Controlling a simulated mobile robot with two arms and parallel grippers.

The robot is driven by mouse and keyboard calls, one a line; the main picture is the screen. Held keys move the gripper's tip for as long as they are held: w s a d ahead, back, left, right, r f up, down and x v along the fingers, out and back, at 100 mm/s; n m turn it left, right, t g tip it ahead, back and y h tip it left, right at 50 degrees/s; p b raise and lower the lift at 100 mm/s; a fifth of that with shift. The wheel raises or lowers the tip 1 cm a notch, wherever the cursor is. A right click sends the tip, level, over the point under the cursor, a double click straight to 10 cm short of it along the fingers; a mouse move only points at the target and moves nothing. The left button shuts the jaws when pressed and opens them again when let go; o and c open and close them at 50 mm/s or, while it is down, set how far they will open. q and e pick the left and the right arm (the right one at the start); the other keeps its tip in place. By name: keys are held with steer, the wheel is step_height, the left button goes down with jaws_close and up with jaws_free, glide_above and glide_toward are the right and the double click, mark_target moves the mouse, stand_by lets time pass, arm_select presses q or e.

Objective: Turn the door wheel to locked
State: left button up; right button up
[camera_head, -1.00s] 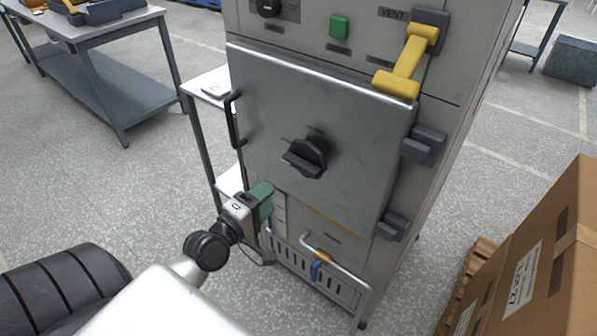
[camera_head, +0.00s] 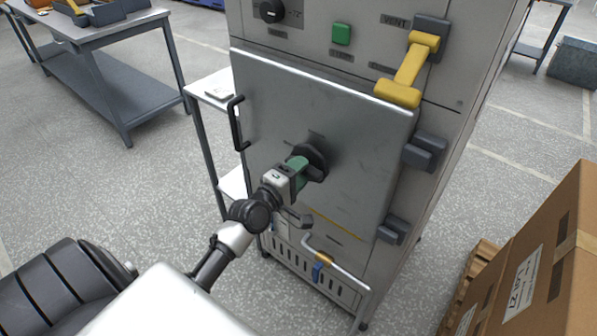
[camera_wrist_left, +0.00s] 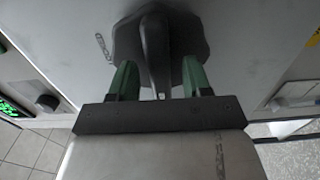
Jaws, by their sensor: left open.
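The black door wheel (camera_head: 317,157) sits in the middle of the grey metal cabinet door (camera_head: 375,135). My left gripper (camera_head: 308,168) is at the wheel in the head view, covering part of it. In the left wrist view the wheel (camera_wrist_left: 190,28) shows as a dark plate with a raised bar. The green fingers of the left gripper (camera_wrist_left: 158,80) are open, one on each side of the bar, with gaps visible. A faint mark (camera_wrist_left: 103,47) shows on the door beside the wheel. The right gripper is not in view.
A black door handle (camera_head: 237,123) is at the door's left edge. A yellow vent lever (camera_head: 408,72) and grey hinges (camera_head: 425,152) are on the right. A green button (camera_head: 342,34) is above. Cardboard boxes (camera_head: 550,235) stand at the lower right.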

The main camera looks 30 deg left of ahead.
arm_select(q)
jaws_close()
steer(key=shift+m, duration=0.4)
steer(key=shift+m+p, duration=3.5)
steer(key=shift+m, duration=5.1)
